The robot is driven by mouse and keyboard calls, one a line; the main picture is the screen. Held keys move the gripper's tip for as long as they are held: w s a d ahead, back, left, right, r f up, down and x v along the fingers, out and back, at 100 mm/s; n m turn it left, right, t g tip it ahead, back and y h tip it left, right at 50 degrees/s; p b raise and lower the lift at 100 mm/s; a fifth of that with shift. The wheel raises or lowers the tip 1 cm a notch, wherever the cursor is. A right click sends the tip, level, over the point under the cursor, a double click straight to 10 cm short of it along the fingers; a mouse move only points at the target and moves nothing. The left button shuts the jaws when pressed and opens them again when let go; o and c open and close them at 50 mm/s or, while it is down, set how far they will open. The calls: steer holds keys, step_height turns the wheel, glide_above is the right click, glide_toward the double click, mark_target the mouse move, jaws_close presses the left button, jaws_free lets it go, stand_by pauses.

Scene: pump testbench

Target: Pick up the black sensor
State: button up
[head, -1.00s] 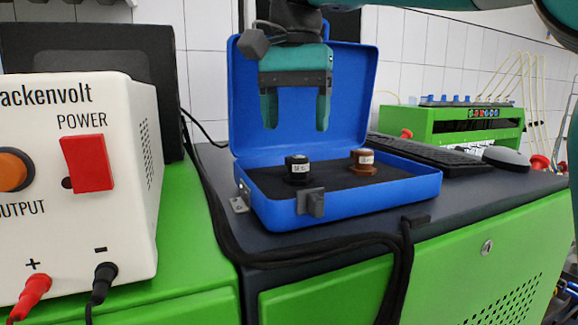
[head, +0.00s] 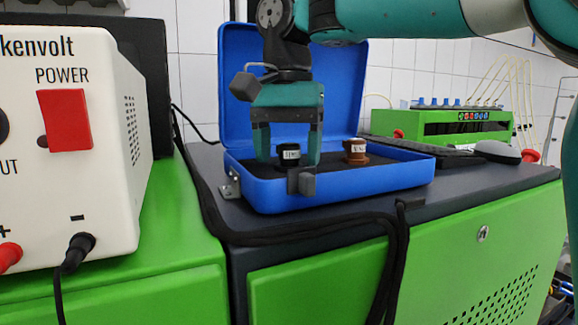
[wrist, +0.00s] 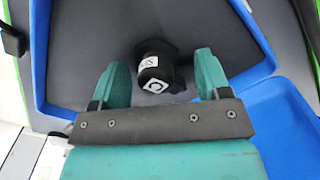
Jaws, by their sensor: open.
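The black sensor (head: 289,154), with a white label, stands upright in the dark insert of the open blue case (head: 345,188). My gripper (head: 288,160) is open and lowered into the case, with its teal fingers to the left and right of the sensor. In the wrist view the sensor (wrist: 156,70) sits between and slightly beyond the two fingertips (wrist: 163,72), with a gap visible on the right side. The sensor's lower part is partly hidden in the head view.
A brown sensor (head: 355,152) stands in the same case, to the right. The raised blue lid (head: 345,85) is behind my gripper. A white power supply (head: 75,150) is at the left, and black cables (head: 310,235) run across the bench front. A keyboard and mouse (head: 497,151) lie at the right.

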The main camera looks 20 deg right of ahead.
steer(key=c, duration=0.8)
steer(key=shift+r, duration=0.1)
